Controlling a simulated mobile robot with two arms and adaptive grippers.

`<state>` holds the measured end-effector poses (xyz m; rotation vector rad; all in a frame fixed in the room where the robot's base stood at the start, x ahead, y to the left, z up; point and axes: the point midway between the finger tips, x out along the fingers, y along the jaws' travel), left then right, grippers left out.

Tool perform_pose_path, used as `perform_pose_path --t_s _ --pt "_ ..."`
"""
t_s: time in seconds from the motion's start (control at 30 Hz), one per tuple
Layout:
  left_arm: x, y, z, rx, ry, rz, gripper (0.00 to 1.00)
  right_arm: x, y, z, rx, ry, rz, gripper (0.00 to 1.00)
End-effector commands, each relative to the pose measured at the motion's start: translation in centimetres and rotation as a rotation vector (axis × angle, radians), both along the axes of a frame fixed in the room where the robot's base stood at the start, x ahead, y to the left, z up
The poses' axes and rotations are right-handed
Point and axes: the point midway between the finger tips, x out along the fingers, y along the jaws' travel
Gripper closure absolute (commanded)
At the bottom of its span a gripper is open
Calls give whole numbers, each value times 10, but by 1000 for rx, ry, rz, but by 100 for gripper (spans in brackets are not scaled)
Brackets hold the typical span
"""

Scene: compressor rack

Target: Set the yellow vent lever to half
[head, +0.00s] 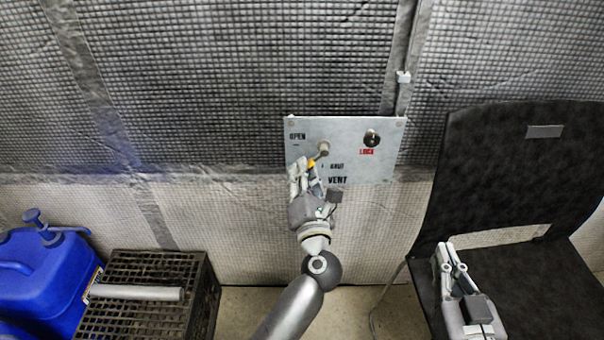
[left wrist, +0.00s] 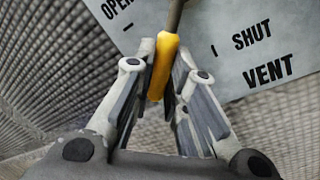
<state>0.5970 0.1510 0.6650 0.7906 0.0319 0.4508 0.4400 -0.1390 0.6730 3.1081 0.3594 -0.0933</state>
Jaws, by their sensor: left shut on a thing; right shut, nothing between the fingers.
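The yellow vent lever (left wrist: 165,66) sits between the fingers of my left gripper (left wrist: 166,88), which is shut on its yellow grip. In the head view my left gripper (head: 307,166) is at the lower left of the grey panel (head: 365,172). The lever's metal arm runs up and right to a round pivot (head: 323,148); its yellow grip (head: 311,163) points down and left. The panel reads OPEN at upper left, SHUT and VENT lower down. My right gripper (head: 449,246) is shut and empty, in front of the black chair.
A black knob (head: 372,137) with red lettering is on the panel's right side. A black chair (head: 520,150) stands at the right. A blue jerrycan (head: 45,280) and a black crate (head: 150,265) bearing a pale tube (head: 135,292) are at lower left.

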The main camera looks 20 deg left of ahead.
Motion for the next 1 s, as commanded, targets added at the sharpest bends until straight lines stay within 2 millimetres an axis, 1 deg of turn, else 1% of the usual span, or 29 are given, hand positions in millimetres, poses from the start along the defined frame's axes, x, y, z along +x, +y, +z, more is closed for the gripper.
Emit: perform_pose_path --t_s 0.03,0.2,0.23,0.37,0.4,0.63,0.73,0.87,1.0 --pt "-1 -1 -3 -1 5 -2 100 0 0 0 0 0 0 100" --pt "-1 -1 -3 0 5 -2 100 0 0 0 0 1 0 100" --pt "-1 -1 -3 0 5 -2 82 0 0 0 0 1 0 100" --pt "0 -1 -2 0 5 -1 65 0 0 0 0 1 0 100" --pt "0 -1 -2 1 3 -1 64 0 0 0 0 1 0 100" --pt "0 0 -1 1 2 0 64 0 0 0 0 2 0 100" --pt "-3 -2 -2 1 3 0 64 0 0 -1 0 2 0 100" --pt "-18 -8 -5 -1 5 -1 64 0 0 -1 0 2 0 100" --pt "-41 -18 -9 0 5 0 64 0 0 -1 0 2 0 100"
